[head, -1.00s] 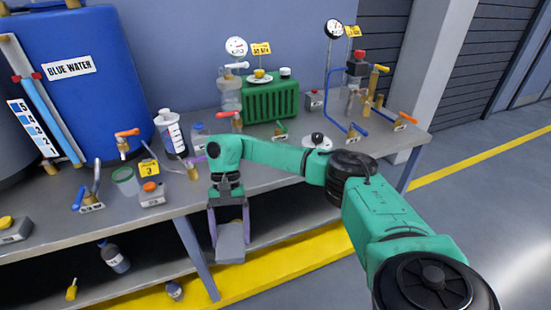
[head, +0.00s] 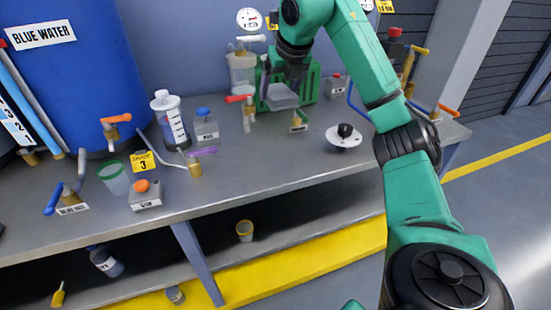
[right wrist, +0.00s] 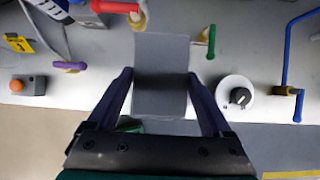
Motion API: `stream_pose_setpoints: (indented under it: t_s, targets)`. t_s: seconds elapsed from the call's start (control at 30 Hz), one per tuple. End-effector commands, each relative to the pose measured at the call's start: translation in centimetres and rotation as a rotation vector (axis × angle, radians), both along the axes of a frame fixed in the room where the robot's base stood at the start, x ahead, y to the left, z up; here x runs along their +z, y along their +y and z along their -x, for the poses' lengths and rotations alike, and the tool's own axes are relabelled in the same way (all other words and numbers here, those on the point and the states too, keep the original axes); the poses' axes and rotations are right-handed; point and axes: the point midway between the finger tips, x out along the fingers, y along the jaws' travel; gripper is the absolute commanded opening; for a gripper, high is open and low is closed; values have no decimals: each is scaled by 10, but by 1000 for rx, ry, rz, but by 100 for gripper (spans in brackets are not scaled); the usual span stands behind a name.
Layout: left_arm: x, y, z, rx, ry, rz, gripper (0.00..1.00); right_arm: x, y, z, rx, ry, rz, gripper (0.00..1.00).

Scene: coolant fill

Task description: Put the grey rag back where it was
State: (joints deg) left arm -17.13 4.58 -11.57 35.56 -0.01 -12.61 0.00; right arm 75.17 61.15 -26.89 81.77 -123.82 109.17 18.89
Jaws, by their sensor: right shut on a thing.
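My right gripper (head: 283,88) is raised over the back of the bench, in front of the green ribbed box (head: 311,82). It is shut on the grey rag (head: 282,99), which hangs as a flat grey piece. In the right wrist view the rag (right wrist: 160,100) lies between the two purple fingers, with the bench behind it. The rag looks clear of the bench, though its exact height is hard to tell. My left gripper is not in view.
A red-handled valve (head: 240,99), a green-handled tap (head: 298,121) and a white dial with a black knob (head: 343,137) stand near the gripper. The front middle of the bench (head: 265,165) is bare. A yellow cup (head: 244,231) stands on the lower shelf.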

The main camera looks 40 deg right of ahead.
Motion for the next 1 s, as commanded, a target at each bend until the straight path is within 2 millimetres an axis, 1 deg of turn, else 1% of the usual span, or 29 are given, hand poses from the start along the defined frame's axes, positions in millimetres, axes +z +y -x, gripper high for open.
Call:
stream_pose_setpoints:
  t_s: [0.07,0.17,0.2,0.4,0.43,0.5,0.57,0.73,0.8,0.97,1.0]
  targets:
    - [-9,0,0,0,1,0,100,-20,-2,1,-11,7,2,39]
    - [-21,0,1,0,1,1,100,-55,-2,1,-8,10,4,39]
    - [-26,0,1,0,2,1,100,-69,-1,2,-8,11,4,39]
    - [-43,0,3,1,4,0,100,-133,-1,2,-5,10,4,39]
    - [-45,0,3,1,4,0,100,-141,-1,2,-5,9,4,39]
    - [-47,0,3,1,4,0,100,-153,-1,1,-5,7,2,39]
    - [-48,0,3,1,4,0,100,-161,-1,1,-4,6,2,39]
    - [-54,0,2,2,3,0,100,-193,-1,2,-4,7,1,39]
    - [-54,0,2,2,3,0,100,-198,-1,1,-4,5,1,39]
    - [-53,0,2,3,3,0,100,-197,0,1,-3,3,1,39]
    - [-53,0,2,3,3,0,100,-197,0,1,-3,3,1,92]
